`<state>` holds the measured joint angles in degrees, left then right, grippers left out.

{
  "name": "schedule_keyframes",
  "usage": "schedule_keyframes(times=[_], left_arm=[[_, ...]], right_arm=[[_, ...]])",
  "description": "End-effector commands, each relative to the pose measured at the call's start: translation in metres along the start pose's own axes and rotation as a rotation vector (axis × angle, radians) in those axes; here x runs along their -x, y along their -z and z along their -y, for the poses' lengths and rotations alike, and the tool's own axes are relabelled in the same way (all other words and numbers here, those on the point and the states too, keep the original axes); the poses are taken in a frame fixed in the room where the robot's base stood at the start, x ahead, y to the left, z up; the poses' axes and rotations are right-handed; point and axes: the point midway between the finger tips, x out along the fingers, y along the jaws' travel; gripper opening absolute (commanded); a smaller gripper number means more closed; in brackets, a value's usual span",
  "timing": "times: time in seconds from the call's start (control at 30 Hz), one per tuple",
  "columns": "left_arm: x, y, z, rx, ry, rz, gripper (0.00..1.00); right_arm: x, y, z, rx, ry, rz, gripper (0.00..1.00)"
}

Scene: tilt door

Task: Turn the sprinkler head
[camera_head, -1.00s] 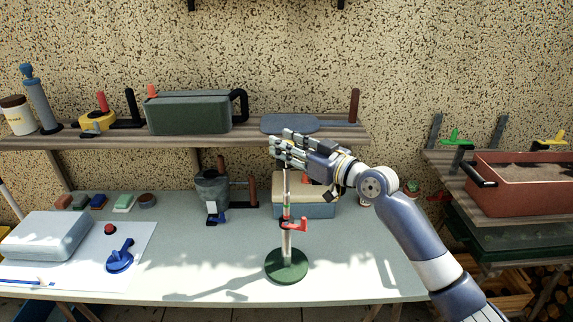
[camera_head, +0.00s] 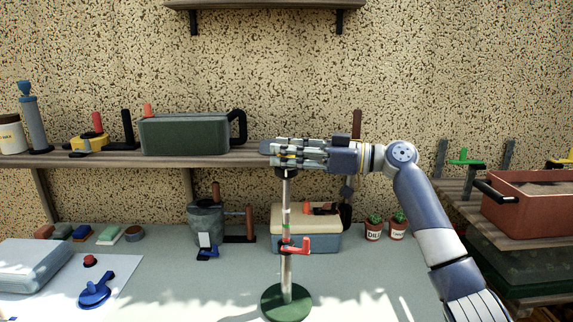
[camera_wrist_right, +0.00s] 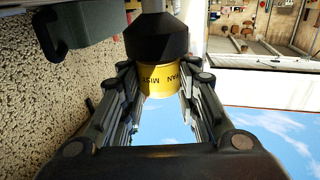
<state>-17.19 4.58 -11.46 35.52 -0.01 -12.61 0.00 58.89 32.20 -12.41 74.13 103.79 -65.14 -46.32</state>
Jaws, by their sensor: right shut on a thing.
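The sprinkler stands upright on the table, with a round green base (camera_head: 286,303), a thin grey pole (camera_head: 286,268) and a red lever (camera_head: 296,246) on the pole. Its head is mostly hidden behind my right gripper in the head view. In the right wrist view the sprinkler head (camera_wrist_right: 160,78) shows a yellow ring with the words "FAN" and "MIST" beside a black collar (camera_wrist_right: 156,38). My right gripper (camera_head: 285,153) lies level at the top of the pole, its fingers on both sides of the yellow ring and shut on it. My left gripper is not in view.
A wooden shelf (camera_head: 90,163) with a green box (camera_head: 185,135) runs behind the gripper. A blue and cream box (camera_head: 306,240), a grey can (camera_head: 206,222) and two small pots (camera_head: 373,230) stand behind the pole. The table front is mostly clear.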

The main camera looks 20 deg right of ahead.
Motion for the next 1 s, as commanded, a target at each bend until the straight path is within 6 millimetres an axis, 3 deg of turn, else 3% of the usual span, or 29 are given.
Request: schedule_keyframes(times=[0.4, 1.0], left_arm=[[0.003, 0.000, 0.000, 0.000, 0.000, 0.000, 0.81], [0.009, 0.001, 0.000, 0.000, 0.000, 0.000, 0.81]], right_arm=[[-0.001, 0.002, 0.000, -0.005, 0.224, -0.001, 0.06], [-0.001, 0.000, 0.000, -0.002, 0.351, 0.002, 0.06]])
